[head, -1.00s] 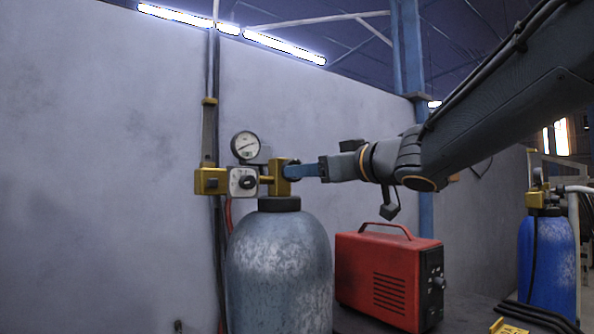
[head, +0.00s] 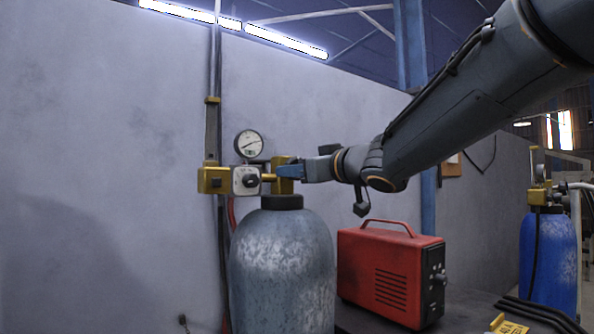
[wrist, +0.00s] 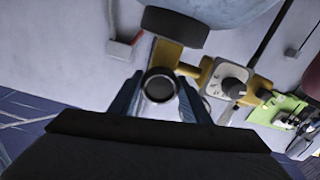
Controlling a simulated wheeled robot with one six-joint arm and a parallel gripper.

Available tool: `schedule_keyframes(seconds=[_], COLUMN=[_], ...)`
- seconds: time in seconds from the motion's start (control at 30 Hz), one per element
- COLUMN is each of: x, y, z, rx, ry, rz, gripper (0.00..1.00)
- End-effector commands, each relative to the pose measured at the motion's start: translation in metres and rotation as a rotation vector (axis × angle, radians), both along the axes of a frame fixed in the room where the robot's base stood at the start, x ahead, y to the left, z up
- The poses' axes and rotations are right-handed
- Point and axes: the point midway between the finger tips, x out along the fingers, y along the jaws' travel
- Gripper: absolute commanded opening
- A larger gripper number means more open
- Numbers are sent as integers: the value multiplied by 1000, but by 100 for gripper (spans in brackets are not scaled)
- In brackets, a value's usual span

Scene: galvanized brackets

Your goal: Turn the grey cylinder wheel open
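The grey cylinder (head: 282,265) stands upright before the wall, with a dark collar and a brass valve (head: 283,186) on top. In the wrist view the cylinder (wrist: 215,10) is upside down at the top. Its small dark round wheel (wrist: 159,87) faces the wrist camera. My gripper (head: 284,171) reaches the valve from the right. In the wrist view my gripper (wrist: 160,84) has one blue finger on each side of the wheel, spread apart. I cannot tell whether either finger touches it. The head view hides the wheel behind the fingers.
A pressure gauge (head: 249,143) and a white-faced dial (head: 246,181) sit left of the valve. A red box (head: 385,270) stands right of the cylinder, below my arm. A blue cylinder (head: 546,255) stands far right. The wall (head: 110,150) is close behind.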

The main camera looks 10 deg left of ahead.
Motion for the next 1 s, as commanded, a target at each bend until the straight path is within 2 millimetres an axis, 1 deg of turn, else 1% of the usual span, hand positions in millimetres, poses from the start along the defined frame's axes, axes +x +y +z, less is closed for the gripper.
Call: schedule_keyframes(seconds=[0.27,0.47,0.67,1.0], x=[0,0,0,1], y=[0,0,0,-1], z=[0,-1,-1,-1], rx=[-9,-57,-152,-361], ry=[-11,-67,-178,-423], rz=[0,0,0,-1], gripper=[21,21,21,21])
